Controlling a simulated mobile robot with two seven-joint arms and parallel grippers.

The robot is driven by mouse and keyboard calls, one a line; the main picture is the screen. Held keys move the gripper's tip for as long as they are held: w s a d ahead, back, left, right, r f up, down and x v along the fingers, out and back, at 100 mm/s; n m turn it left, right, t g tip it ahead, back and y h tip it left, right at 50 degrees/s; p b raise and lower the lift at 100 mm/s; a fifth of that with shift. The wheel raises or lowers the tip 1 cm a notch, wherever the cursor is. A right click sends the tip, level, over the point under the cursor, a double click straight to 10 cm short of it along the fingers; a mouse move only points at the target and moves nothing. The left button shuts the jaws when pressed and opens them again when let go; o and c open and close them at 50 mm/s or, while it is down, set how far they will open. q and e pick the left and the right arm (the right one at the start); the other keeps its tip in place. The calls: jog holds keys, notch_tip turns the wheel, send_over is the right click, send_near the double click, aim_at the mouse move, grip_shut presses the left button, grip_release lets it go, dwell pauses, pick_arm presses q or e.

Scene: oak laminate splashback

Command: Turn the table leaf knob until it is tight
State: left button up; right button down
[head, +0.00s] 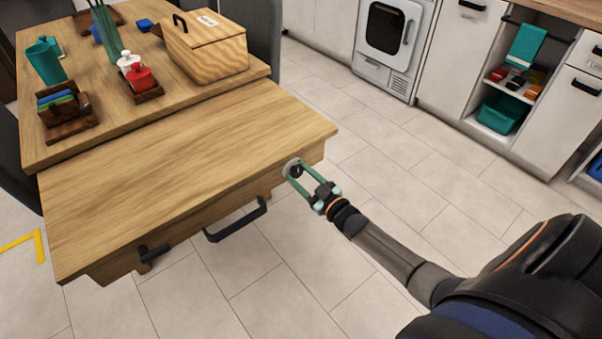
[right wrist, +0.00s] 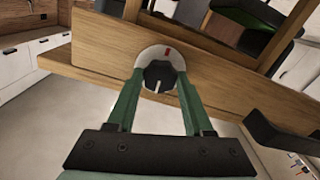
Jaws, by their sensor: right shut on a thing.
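The table leaf (head: 185,175) is a wooden panel at the near side of the table, level with its top or nearly so. The knob (right wrist: 158,72) is black with a white line and sits on a pale round plate (right wrist: 151,52) with a red mark, on the leaf's front edge board. In the right wrist view the white line points down and the red mark is above the knob. My right gripper (head: 296,172) is shut on the knob, with a green finger on each side of it. In the head view the fingers partly hide the knob. My left gripper is not in view.
A black bar handle (head: 236,222) and a black fitting (head: 152,254) are on the same board, left of the knob. A wooden box (head: 205,50), a teal cup (head: 46,62) and a caddy (head: 68,122) stand on the table (head: 110,98). The floor to the right is clear.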

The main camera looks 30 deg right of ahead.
jog(key=m, duration=1.2)
jog(key=shift+m, duration=0.3)
dwell(0.4)
jog(key=shift+c, duration=1.5)
grip_release()
jog(key=shift+s, duration=0.1)
jog(key=s+d+p, duration=0.1)
jog(key=s+p, duration=0.1)
jog(key=s, duration=1)
jog(key=shift+s, duration=0.15)
